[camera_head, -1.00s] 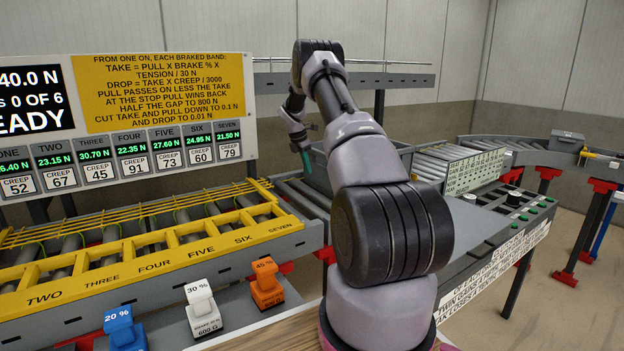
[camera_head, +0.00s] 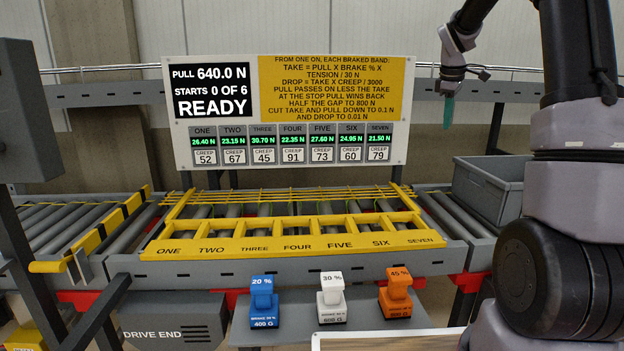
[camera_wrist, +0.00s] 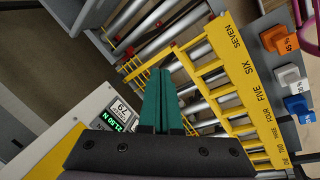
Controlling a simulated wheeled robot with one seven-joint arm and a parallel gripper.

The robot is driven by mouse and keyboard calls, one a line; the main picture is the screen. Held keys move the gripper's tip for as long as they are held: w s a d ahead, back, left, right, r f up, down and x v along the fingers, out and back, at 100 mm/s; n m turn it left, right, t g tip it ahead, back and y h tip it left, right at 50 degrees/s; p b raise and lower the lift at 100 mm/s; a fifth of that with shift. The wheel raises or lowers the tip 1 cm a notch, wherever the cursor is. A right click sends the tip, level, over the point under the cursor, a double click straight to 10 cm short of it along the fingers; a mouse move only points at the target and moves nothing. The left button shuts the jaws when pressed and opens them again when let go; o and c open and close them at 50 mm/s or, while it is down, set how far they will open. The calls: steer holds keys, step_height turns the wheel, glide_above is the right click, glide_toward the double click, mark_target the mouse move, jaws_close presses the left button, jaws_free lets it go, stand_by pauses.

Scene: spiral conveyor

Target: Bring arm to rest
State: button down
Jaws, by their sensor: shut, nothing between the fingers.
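My arm stands at the right side of the head view, bent up and over. The yellow frame (camera_head: 290,247), marked ONE to SEVEN, runs across the middle of the head view.
Blue (camera_head: 263,302), white (camera_head: 332,300) and orange (camera_head: 396,292) brake blocks stand on a grey shelf in front. A sign board (camera_head: 330,110) reads 640.0 N, READY, starts 0 of 6. A grey bin (camera_head: 490,188) sits right of the frame. A DRIVE END box (camera_head: 172,322) is lower left.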

steer(key=s+a+r+m+t+y, duration=0.1)
steer(key=s+a+r+m, duration=0.5)
steer(key=s, duration=0.5)
steer(key=s+a+m+t+y, duration=0.1)
steer(key=s+a+m, duration=0.3)
steer(key=s, duration=0.7)
steer(key=s+a+m+t+y, duration=0.1)
steer(key=s+a+m, duration=0.3)
steer(key=s, duration=0.8)
steer(key=shift+s+a+f+t+y, duration=0.2)
steer(key=shift+a+t+y, duration=0.1)
steer(key=shift+a+t, duration=0.3)
steer(key=shift+d, duration=0.1)
